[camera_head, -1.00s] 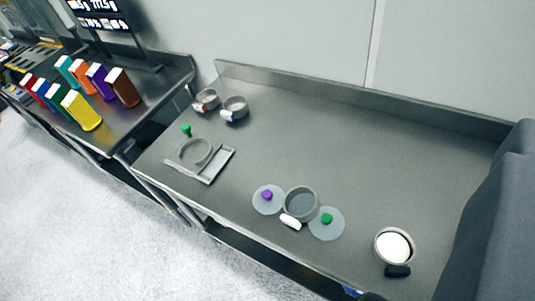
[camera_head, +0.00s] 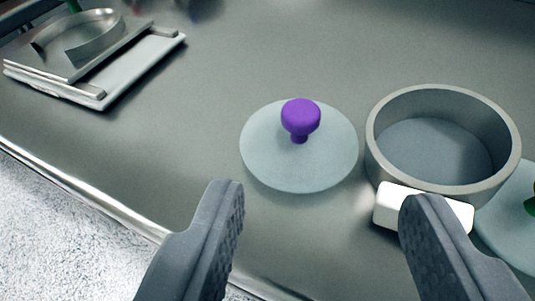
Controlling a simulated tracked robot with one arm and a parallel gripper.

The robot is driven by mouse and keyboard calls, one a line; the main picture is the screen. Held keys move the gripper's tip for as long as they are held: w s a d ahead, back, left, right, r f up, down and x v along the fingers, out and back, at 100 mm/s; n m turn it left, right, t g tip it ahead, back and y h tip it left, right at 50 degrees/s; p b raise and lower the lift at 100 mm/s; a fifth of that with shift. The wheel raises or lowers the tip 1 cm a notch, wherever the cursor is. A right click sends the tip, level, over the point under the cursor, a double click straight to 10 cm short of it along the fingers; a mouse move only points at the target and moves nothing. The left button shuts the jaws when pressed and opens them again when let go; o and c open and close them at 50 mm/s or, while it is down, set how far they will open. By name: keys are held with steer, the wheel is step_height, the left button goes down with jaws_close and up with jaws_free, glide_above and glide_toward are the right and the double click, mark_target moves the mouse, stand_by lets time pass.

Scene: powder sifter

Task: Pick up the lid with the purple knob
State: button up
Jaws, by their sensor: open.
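The lid with the purple knob (camera_head: 265,160) is a pale, translucent round disc lying flat on the steel table. Its purple knob (camera_head: 300,118) stands upright near its middle. My gripper (camera_head: 325,200) is open and empty, with its two dark grey fingers wide apart at the bottom of the view.
A grey round sieve bowl (camera_head: 440,185) stands close to the lid's right, with a white handle block (camera_head: 385,208) partly behind my right finger. A lid with a green knob (camera_head: 505,232) is cut off at the right edge. A metal fixture with a ring (camera_head: 75,75) sits at upper left. Table behind the lid is clear.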

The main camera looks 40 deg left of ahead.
mark_target(301, 114)
steer(key=b+x, duration=0.1)
steer(key=x, duration=0.6)
steer(key=shift+w+a+f, duration=0.15)
steer(key=shift+w+f, duration=0.05)
steer(key=shift+s+a+f+b+x, duration=0.15)
steer(key=shift+b+x, duration=0.15)
steer(key=shift+x, duration=1)
steer(key=shift+s+a+f+b+x, duration=0.15)
steer(key=shift+b+x, duration=0.1)
steer(key=shift+x, duration=1.05)
steer(key=shift+d+r, duration=0.1)
steer(key=c, duration=1.1)
